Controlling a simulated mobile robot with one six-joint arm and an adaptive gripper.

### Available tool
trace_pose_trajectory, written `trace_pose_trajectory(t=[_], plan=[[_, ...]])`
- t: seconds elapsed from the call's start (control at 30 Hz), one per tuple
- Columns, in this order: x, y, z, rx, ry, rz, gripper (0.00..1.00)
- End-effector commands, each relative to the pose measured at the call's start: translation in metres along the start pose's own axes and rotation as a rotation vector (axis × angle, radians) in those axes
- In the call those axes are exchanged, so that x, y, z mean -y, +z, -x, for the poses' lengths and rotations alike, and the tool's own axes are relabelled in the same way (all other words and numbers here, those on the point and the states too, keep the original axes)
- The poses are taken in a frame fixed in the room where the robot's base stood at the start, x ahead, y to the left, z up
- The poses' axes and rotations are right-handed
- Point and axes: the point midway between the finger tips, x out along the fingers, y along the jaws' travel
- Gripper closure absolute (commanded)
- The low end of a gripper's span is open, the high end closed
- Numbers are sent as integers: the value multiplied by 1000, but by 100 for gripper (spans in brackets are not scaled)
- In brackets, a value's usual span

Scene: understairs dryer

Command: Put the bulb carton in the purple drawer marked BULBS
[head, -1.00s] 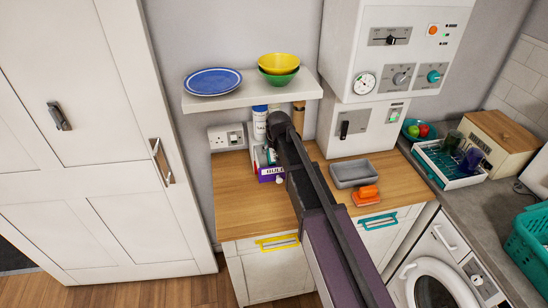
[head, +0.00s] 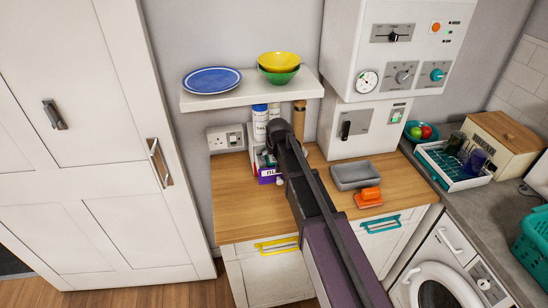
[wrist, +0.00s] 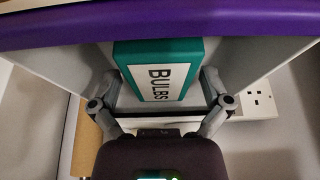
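The teal bulb carton (wrist: 160,75), with a white BULBS label, shows in the wrist view between my two fingers. My gripper (wrist: 161,88) has a finger against each side of it and looks shut on it. The purple drawer (wrist: 160,22) crosses the top of the wrist view, with white walls on both sides of the carton. In the head view the purple drawer front (head: 269,175) stands on the counter, its lettering partly covered by my arm. A little teal shows just behind it. Whether the carton rests on the drawer's floor is hidden.
A wooden counter (head: 237,205) lies around the drawer. A grey tray (head: 355,175) and an orange item (head: 368,195) sit to its right. A shelf (head: 230,100) with bowls overhangs at the back. White bottles (head: 260,120) stand behind the drawer. A wall socket (head: 226,137) is on the left.

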Motion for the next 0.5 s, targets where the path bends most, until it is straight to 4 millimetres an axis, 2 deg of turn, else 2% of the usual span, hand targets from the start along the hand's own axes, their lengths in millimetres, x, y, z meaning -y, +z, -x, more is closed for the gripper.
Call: trace_pose_trajectory(t=[0.5], plan=[[-1,-1,6,-1,1,0,0]])
